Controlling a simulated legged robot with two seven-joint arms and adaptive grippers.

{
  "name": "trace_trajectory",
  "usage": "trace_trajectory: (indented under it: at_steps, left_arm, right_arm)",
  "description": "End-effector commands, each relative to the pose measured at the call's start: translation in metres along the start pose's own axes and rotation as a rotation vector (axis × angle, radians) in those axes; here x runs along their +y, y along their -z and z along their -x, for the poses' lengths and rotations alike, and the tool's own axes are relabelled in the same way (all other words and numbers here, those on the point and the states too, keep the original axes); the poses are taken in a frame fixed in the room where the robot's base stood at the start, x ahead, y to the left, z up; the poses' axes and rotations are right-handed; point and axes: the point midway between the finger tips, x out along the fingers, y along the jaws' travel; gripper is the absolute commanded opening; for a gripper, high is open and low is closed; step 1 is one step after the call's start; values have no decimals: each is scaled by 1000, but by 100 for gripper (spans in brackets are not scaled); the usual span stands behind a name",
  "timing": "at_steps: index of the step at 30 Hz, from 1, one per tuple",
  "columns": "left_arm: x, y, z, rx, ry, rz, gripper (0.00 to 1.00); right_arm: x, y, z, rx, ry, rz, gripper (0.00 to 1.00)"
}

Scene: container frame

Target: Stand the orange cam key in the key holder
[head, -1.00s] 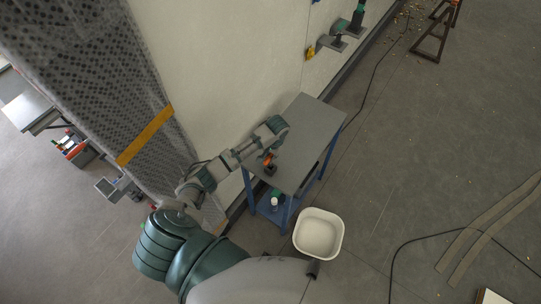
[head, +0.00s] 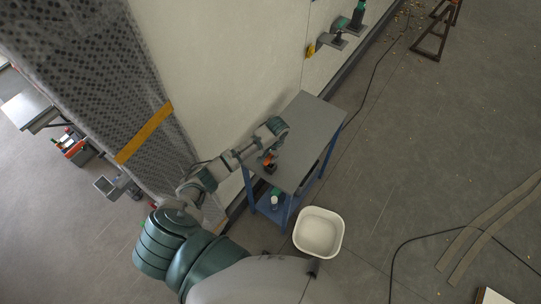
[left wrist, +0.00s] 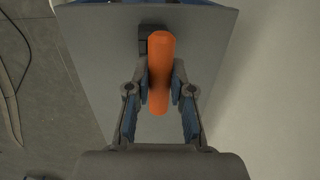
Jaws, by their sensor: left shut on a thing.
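The orange cam key (left wrist: 161,72) is a long rounded bar between the two fingers of my left gripper (left wrist: 160,88) in the left wrist view. The gripper is shut on it. In the head view the key (head: 268,158) is a small orange patch at my left gripper (head: 270,154), above the near left part of the grey table top. A small dark block, likely the key holder (left wrist: 145,38), shows beside the key's far end; it also shows in the head view (head: 270,168). I cannot tell whether key and block touch. My right gripper is not in view.
The grey table top (head: 310,125) on blue legs stands against a pale wall (head: 230,60). Its top is otherwise bare. A bottle (head: 274,201) stands on the lower shelf. A white tub (head: 318,233) is on the floor in front. Cables lie on the floor to the right.

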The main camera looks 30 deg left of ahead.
Motion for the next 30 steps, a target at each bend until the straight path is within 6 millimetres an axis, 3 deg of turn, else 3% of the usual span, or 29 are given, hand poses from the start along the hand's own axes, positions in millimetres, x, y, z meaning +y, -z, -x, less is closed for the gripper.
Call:
trace_trajectory:
  at_steps: [30]
  left_arm:
    - [2,1,-21,0,0,0,0]
  right_arm:
    - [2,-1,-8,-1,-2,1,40]
